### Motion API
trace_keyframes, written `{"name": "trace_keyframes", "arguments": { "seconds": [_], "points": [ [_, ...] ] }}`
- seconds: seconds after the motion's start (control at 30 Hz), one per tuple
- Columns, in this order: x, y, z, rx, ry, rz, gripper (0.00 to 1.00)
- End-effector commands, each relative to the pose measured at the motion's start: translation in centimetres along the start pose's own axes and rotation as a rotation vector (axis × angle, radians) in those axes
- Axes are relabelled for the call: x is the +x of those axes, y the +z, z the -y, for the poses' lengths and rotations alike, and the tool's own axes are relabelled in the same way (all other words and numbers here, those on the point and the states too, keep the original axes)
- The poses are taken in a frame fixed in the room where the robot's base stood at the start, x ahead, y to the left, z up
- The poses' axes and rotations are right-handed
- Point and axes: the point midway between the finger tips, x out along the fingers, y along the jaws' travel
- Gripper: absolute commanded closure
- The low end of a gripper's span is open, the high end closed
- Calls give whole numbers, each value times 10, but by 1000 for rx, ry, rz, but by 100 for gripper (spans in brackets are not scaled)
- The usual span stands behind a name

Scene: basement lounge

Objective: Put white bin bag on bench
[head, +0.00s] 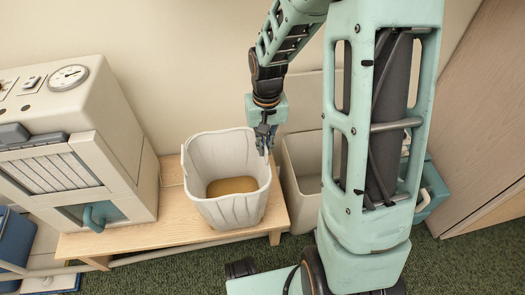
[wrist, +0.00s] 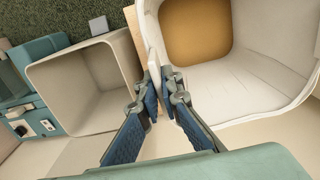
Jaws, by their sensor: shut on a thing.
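The white bin bag (head: 232,211) is an open, upright, pleated container shape with a tan inside bottom. In the head view it is over the right part of the light wooden bench (head: 120,238) and looks to stand on it, though its underside is hidden. My gripper (head: 264,145) is at the bag's right rim. In the wrist view my gripper (wrist: 161,82) is shut on the rim of the bag (wrist: 262,80), with one finger on each side of the wall.
A cream machine with a round gauge (head: 70,77) stands on the bench's left part. An open, empty beige bin (head: 304,165) stands right of the bench; it also shows in the wrist view (wrist: 80,88). A teal box (head: 430,190) is farther right. Green carpet lies in front.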

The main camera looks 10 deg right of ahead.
Motion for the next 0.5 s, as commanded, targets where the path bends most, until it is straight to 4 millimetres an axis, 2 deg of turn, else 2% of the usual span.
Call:
{"name": "trace_keyframes", "arguments": {
  "seconds": [0.03, 0.1, 0.5],
  "points": [
    [11, 0, 0, 1, 0, -2, 100],
    [14, 1, 0, 1, 0, -2, 100],
    [16, 1, 0, 1, 0, -2, 100]
  ]
}}
